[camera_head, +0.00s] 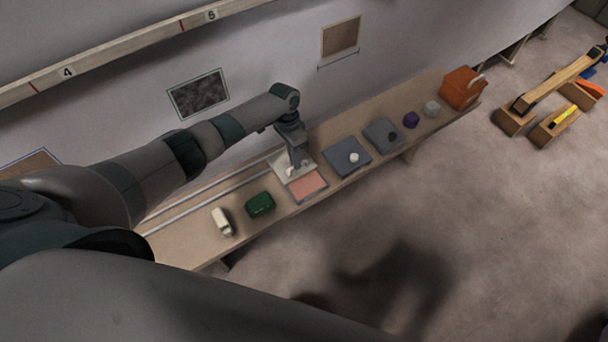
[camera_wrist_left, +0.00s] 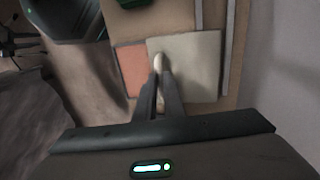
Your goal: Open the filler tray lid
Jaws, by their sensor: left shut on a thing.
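The filler tray (camera_head: 308,187) lies on the bench with its pink filler exposed in its near part. Its pale lid (camera_head: 281,164) sits toward the wall side and leaves that part uncovered. My left gripper (camera_head: 293,172) reaches down to the lid and is shut on its small pale knob. In the left wrist view, the fingers (camera_wrist_left: 161,78) close around the knob (camera_wrist_left: 158,61) near one edge of the pale lid (camera_wrist_left: 196,65). The pink filler (camera_wrist_left: 131,66) shows beside it. My right gripper is not in view.
Two grey trays (camera_head: 347,157) (camera_head: 384,135), a purple item (camera_head: 411,119), a pale item (camera_head: 432,108) and an orange box (camera_head: 461,87) stand to the right. Rails run behind.

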